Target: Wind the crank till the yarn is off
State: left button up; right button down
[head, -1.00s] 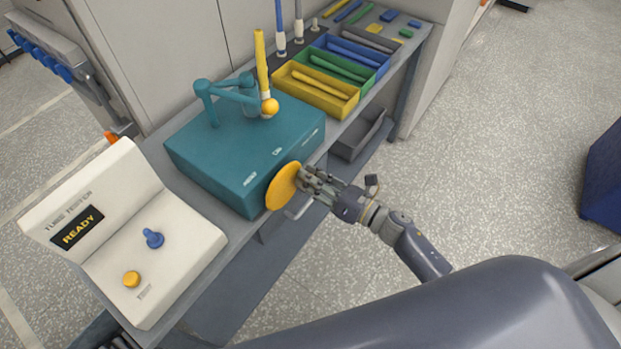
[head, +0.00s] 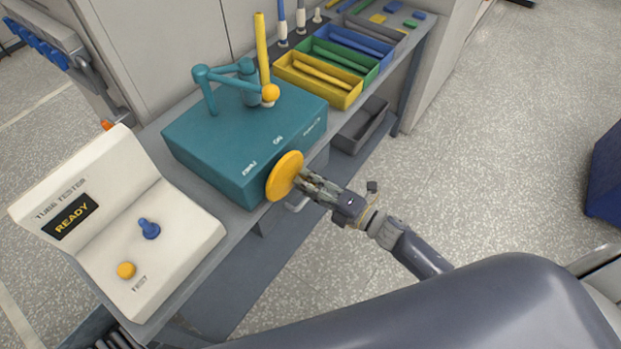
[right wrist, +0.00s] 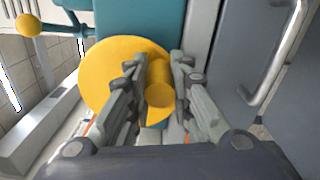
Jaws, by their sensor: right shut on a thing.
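The teal winding box (head: 240,150) stands on the bench. A yellow crank disc (head: 285,176) sits on its front side; it also shows in the right wrist view (right wrist: 105,75). My right gripper (head: 306,182) is at the disc. In the right wrist view its fingers (right wrist: 160,90) are shut on the yellow crank knob (right wrist: 160,97). A yellow tube (head: 261,50) stands upright at the teal arm (head: 228,78) on the box, with a yellow ball (head: 270,92) near its foot. I cannot make out yarn on it. My left gripper is not in view.
A white tube tester (head: 120,225) with a READY display, a blue peg and a yellow button stands at the left. Yellow (head: 322,90), green and blue bins with tubes lie behind the box. A grey bin (head: 362,125) hangs lower.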

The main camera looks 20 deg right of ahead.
aim_at(285, 193)
jog(key=m, duration=0.2)
jog(key=shift+s+a+f+m, duration=0.3)
jog(key=shift+a+f+m, duration=0.1)
jog(key=m, duration=0.2)
jog(key=s+a+m, duration=0.1)
jog(key=shift+f+m+p, duration=0.25)
jog(key=shift+m+p, duration=0.05)
jog(key=m, duration=0.2)
jog(key=s+a+m+p, duration=0.1)
jog(key=m, duration=0.1)
jog(key=a+m, duration=0.1)
jog(key=m, duration=0.1)
jog(key=shift+s+a, duration=0.1)
jog(key=shift+s, duration=0.15)
jog(key=c, duration=1.4)
grip_release()
